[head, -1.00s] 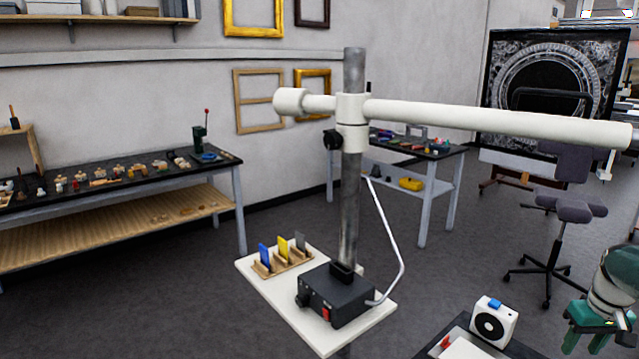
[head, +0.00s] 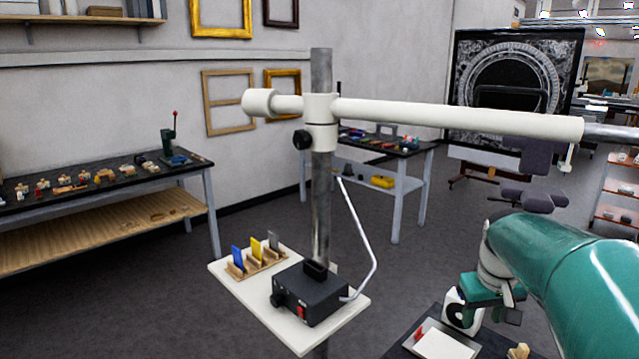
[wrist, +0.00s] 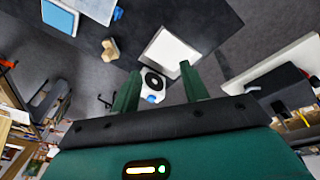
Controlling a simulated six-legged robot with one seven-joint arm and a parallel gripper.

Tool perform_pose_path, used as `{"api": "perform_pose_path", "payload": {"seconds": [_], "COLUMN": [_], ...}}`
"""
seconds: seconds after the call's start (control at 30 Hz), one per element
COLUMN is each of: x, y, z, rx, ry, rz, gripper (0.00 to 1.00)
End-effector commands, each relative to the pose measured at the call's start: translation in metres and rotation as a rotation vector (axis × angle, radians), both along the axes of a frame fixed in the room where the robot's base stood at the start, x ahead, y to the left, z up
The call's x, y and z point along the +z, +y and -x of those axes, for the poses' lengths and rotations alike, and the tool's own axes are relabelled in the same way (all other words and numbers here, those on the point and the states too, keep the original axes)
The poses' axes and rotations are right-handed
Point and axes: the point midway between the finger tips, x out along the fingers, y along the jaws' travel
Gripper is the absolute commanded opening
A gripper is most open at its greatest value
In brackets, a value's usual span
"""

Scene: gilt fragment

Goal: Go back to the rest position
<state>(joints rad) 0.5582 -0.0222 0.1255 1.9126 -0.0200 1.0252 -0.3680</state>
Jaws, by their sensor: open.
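My gripper (head: 488,303) is at the lower right of the head view, at the end of my green arm. In the wrist view its two green fingers (wrist: 160,70) stand apart with nothing held between them. A white device with a black round face (wrist: 152,81) shows beyond the fingers, apart from them. In the head view the same device (head: 455,309) is partly hidden by my gripper.
A white stand base (head: 235,287) carries a black control box (head: 310,292) and a tall metal post (head: 321,170). A long white tube (head: 450,116) reaches right from the post. A dark table (head: 400,352) holds a white tray (head: 443,342). Grey floor lies open behind.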

Motion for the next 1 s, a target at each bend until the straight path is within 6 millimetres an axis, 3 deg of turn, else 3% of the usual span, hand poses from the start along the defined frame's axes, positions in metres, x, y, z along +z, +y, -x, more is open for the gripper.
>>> {"api": "perform_pose_path", "payload": {"seconds": [0.03,0.2,0.5,0.7,1.0], "x": [0.008,0.02,0.016,0.003,-0.001], "y": [0.023,0.085,0.167,0.195,0.2], "z": [0.009,0.043,0.115,0.15,0.158], "rx": [0.013,0.03,0.063,0.079,0.08], "ry": [-0.021,-0.091,-0.222,-0.281,-0.291], "rz": [0.009,0.015,-0.03,-0.078,-0.092], "gripper": [0.44,0.44,0.44,0.44,0.44]}}
